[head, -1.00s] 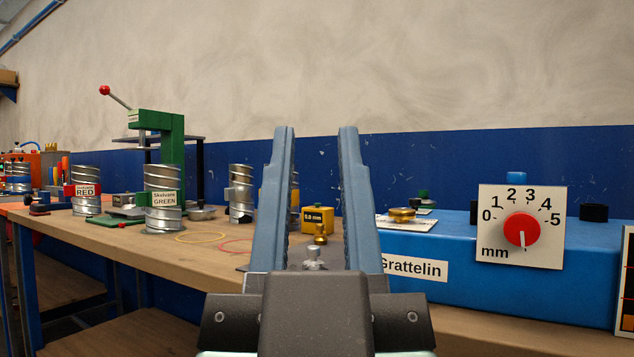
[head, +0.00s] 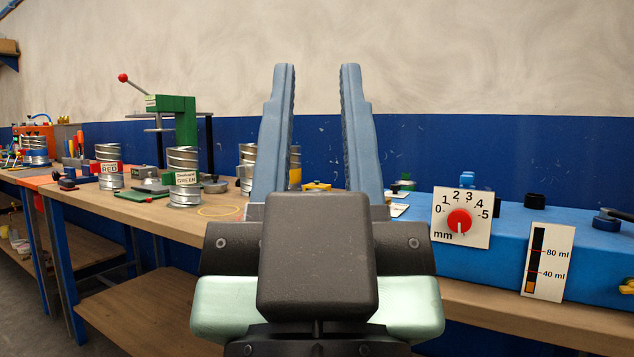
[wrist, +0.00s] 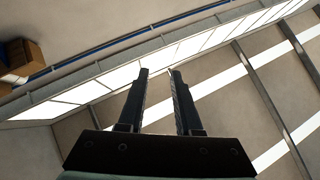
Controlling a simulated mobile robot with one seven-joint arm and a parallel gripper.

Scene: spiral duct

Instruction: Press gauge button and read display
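The yellow gauge (head: 316,186) stands on the workbench beyond my gripper. Only its top shows between the fingers in the head view. Its display and button cannot be made out, hidden behind my gripper's body. My gripper (head: 317,72) is open and empty, its fingers pointing up in front of the bench and apart from the gauge.
A blue machine (head: 400,235) with a red dial knob (head: 459,220) stands right. Spiral duct pieces labelled RED (head: 110,168) and GREEN (head: 184,178) stand left on the wooden bench (head: 150,215), before a green press (head: 172,105). Floor at the lower left is clear.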

